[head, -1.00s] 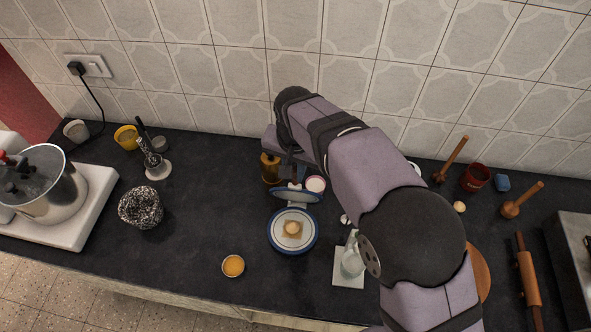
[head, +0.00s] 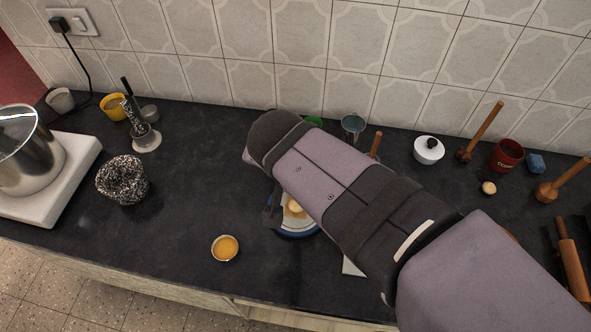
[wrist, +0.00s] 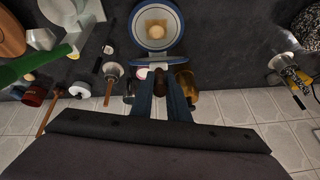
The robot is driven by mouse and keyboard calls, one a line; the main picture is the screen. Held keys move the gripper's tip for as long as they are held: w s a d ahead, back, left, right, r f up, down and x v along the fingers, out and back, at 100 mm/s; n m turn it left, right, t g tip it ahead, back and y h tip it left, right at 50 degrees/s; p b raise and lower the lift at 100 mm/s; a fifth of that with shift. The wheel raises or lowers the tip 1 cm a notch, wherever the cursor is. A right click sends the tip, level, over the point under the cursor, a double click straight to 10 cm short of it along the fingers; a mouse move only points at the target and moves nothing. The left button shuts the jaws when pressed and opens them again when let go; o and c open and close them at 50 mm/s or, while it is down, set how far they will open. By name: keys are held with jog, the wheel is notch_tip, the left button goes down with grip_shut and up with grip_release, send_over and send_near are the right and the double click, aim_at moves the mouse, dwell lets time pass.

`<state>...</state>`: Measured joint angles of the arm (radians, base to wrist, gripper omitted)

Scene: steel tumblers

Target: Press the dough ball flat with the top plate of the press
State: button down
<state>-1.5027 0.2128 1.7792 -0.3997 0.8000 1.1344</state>
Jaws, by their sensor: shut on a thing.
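The press is a round white plate with a blue rim. In the wrist view its base (wrist: 140,12) lies flat, with the pale dough ball (wrist: 157,31) on a square of paper on it. The top plate (wrist: 170,55) shows nearly edge-on, raised and tilted open beside the base. My gripper (wrist: 161,85) is shut on the brown handle (wrist: 159,76) at the top plate's edge. In the head view my arm hides the top plate and most of the press. Part of the dough ball (head: 294,209) and the base's rim (head: 297,234) show.
A small orange-filled bowl (head: 225,248) stands left of the press, with a speckled pot (head: 123,180) further left. A white lidded pot (head: 428,150) and a red mug (head: 507,155) stand at the back right. An amber bottle (wrist: 187,84) is close beside my gripper.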

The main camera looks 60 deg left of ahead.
jog(key=s+d+f+t+y+b, duration=0.3)
jog(key=s+d+f+b, duration=0.2)
jog(key=b, duration=1.9)
notch_tip(320, 180, down, 2)
jog(key=shift+s+d+f, duration=0.25)
jog(key=shift+s, duration=0.05)
jog(key=shift+y, duration=0.3)
jog(key=c, duration=1.7)
grip_release()
jog(key=shift+d, duration=0.1)
jog(key=shift+r+p, duration=0.9)
jog(key=shift+r, duration=4.1)
